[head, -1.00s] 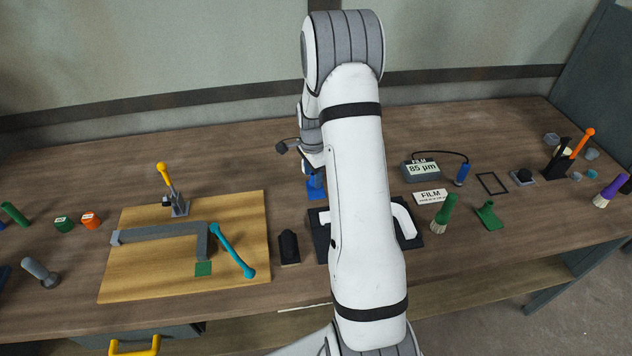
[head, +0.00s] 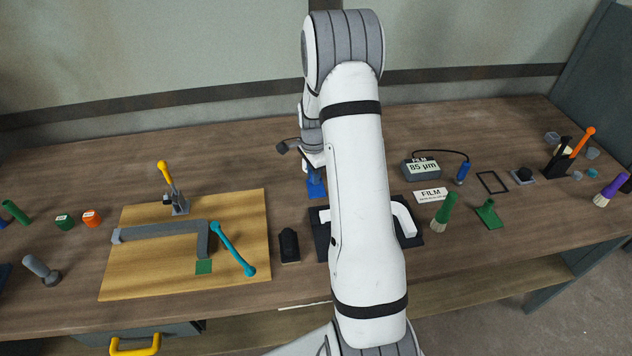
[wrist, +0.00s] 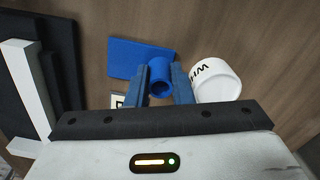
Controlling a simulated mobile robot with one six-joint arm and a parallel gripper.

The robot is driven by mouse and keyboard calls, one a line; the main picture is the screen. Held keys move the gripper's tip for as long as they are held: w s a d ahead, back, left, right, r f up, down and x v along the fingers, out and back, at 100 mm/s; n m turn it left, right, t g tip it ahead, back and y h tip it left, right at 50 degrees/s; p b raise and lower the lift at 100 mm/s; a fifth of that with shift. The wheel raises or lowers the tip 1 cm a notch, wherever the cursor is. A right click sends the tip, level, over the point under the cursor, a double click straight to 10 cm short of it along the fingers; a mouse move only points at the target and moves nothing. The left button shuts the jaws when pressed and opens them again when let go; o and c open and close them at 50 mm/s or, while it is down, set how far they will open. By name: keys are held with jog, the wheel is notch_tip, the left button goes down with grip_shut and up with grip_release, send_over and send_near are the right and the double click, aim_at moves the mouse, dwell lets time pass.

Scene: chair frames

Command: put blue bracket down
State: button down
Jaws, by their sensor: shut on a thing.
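The blue bracket (wrist: 138,57) has a flat plate and a round hollow tube. In the wrist view, my gripper (wrist: 166,82) is shut on the tube, one finger on each side. The plate extends up and left beyond the fingers. In the head view, part of the blue bracket (head: 316,189) shows just left of my arm, low over or on the wooden table (head: 230,165); I cannot tell whether it touches. My arm hides most of my gripper there.
A white lettered cup (wrist: 216,82) is close to the right finger. A black base (head: 321,242) with white parts lies nearer the front. A black block (head: 289,246) and a wooden board (head: 150,275) are at left. Bare table lies behind the bracket.

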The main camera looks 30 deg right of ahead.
notch_tip(320, 180, up, 10)
jog(key=shift+r+b, duration=0.1)
jog(key=shift+b, duration=0.75)
